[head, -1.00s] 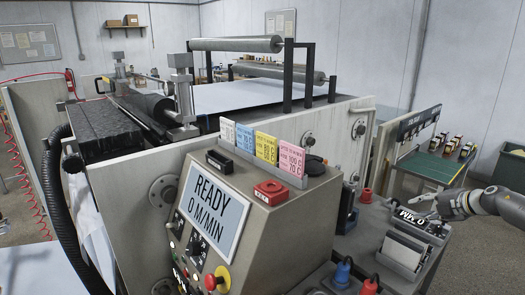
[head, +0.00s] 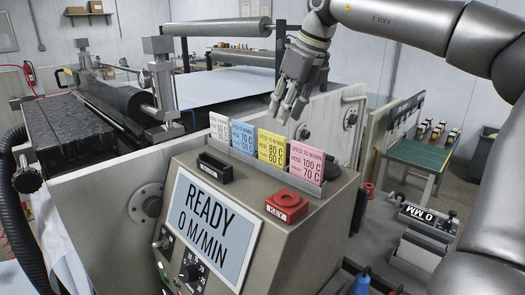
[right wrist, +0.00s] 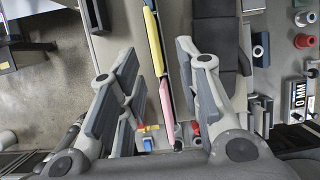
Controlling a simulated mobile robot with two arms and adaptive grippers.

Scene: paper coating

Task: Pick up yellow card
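The yellow card (head: 271,147) stands upright in a rack on top of the console, between a blue card (head: 243,136) and a pink card (head: 306,162). A white card (head: 219,127) stands at the left end of the row. My right gripper (head: 284,112) is just above and behind the yellow card, pointing down and empty. In the right wrist view its fingers (right wrist: 160,88) are spread apart, with the yellow card's top edge (right wrist: 154,42) and the pink card's edge (right wrist: 166,108) between them. No contact with the card shows. My left gripper is not in view.
The console carries a READY display (head: 205,224), a red key block (head: 287,206) and a black slotted block (head: 214,167) in front of the cards. A machine side wall (head: 335,115) and rollers (head: 222,31) stand behind. A 0 MM gauge (head: 425,216) is at the right.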

